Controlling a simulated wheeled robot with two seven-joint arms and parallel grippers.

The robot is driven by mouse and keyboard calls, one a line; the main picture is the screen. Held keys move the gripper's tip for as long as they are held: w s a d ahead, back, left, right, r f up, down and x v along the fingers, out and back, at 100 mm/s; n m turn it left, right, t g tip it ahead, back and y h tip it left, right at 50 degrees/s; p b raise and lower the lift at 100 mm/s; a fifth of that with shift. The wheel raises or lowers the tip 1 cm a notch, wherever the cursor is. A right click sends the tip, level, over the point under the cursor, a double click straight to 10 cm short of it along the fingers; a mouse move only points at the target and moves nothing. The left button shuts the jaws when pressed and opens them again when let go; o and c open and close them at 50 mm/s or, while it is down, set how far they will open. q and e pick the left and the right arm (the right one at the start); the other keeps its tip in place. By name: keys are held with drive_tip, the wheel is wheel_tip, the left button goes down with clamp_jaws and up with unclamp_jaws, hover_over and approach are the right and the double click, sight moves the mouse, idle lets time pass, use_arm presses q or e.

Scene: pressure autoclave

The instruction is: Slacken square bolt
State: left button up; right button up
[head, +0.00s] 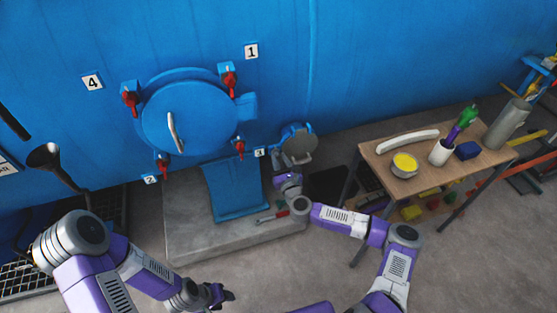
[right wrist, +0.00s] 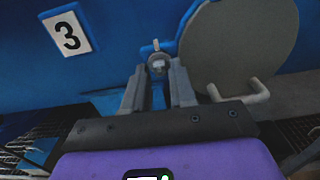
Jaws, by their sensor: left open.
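The bolt (right wrist: 158,65), a small grey metal piece with a stem sticking up, shows in the right wrist view below and left of a round grey hatch (right wrist: 240,45). My right gripper (right wrist: 158,75) points at it, its two fingers apart on either side of the bolt at their tips; I cannot tell whether they touch it. In the head view my right gripper (head: 282,163) is by the small round hatch (head: 300,145), and the bolt is too small to make out. My left gripper (head: 218,296) is open and empty at the bottom, away from the autoclave.
The large blue door (head: 190,120) has several red-handled clamps. A label 3 (right wrist: 67,35) is left of the bolt. A wooden table (head: 460,175) with a yellow-filled tin (head: 404,165) stands at right.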

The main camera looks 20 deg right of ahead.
drive_tip(key=shift+w, duration=0.55)
clamp_jaws()
